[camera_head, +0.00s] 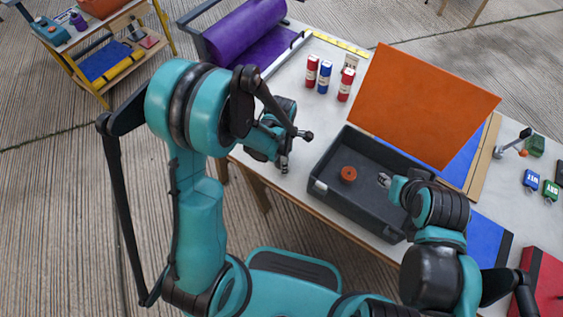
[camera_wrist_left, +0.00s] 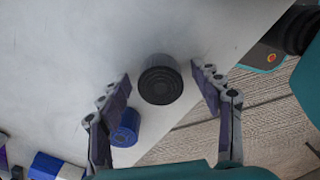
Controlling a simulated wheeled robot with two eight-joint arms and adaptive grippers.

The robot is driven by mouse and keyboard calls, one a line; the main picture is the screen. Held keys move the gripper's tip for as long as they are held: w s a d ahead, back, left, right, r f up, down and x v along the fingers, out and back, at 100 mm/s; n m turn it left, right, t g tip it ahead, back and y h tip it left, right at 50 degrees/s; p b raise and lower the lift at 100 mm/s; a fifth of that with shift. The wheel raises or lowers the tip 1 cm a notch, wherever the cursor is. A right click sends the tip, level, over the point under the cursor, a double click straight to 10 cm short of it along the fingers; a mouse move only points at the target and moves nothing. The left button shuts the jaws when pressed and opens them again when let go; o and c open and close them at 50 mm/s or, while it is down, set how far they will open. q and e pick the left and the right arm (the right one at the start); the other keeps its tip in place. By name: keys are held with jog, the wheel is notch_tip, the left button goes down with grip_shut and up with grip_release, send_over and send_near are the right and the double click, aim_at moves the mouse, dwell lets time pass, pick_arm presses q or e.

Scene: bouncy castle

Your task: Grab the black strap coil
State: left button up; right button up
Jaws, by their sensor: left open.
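The black strap coil (camera_wrist_left: 160,80) shows in the left wrist view as a dark round roll near the edge of the light table top. My left gripper (camera_wrist_left: 162,88) is open, with one finger on each side of the coil, and a gap shows on both sides. In the head view my left gripper (camera_head: 295,151) is over the near left part of the table, and I cannot make out the coil there. My right gripper (camera_head: 385,181) is over the dark grey tray (camera_head: 325,190); its fingers are too small to tell open from shut.
A blue roll (camera_wrist_left: 124,130) sits close beside one left finger. An orange roll (camera_head: 348,174) lies in the tray. Red and blue tubes (camera_head: 325,77) stand behind. A tilted orange panel (camera_head: 420,105) rises behind the tray. The table edge is close to the coil.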

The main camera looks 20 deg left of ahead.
pick_arm(q)
jog(key=shift+r, duration=0.1)
jog(key=c, duration=1.3)
jog(key=shift+o, duration=0.2)
